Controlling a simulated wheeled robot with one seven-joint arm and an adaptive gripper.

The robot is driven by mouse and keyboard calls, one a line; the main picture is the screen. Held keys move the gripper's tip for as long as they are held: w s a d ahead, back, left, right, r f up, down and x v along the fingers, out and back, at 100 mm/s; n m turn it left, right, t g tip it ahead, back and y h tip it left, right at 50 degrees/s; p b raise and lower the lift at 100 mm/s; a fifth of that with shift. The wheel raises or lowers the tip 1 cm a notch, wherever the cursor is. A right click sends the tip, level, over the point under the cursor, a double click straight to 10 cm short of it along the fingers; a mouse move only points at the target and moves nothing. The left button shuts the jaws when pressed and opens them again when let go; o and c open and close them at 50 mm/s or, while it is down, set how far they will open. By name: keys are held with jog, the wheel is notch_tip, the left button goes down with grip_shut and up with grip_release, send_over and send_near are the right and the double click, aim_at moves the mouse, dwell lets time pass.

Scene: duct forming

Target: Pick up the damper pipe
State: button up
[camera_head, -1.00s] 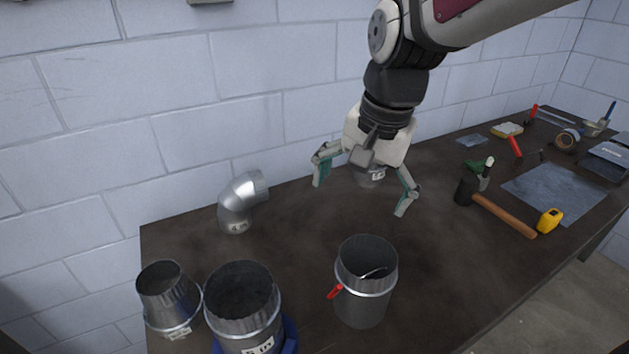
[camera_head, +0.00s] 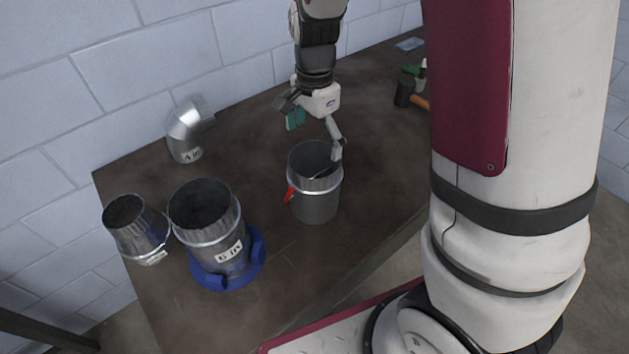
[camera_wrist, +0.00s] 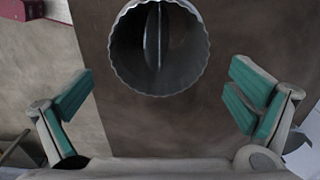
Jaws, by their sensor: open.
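The damper pipe (camera_head: 315,200) is a grey metal cylinder with a red handle (camera_head: 290,194) on its left side. It stands upright on the dark table. My gripper (camera_head: 316,134) is open and empty, above the pipe's far rim. In the wrist view the pipe's open mouth (camera_wrist: 128,72) is at the top centre, with the damper plate (camera_wrist: 158,36) visible inside. The two teal-padded fingers (camera_wrist: 162,100) are spread to either side, apart from the pipe. The pipe's outer wall is mostly hidden in that view.
A 6 in pipe (camera_head: 221,245) stands in a blue ring holder (camera_head: 250,268), left of the damper pipe. A tapered reducer (camera_head: 140,235) is further left. A silver elbow (camera_head: 187,132) stands at the back. A hammer (camera_head: 404,92) lies at the back right. The table's front edge is close.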

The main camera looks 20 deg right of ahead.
aim_at(315, 184)
jog(key=shift+s+f+p, duration=0.1)
jog(key=shift+f+p, duration=0.35)
jog(key=shift+f, duration=2.8)
jog(key=shift+c, duration=0.2)
jog(key=c, duration=1.7)
jog(key=shift+c, duration=0.2)
jog(key=shift+r, duration=0.15)
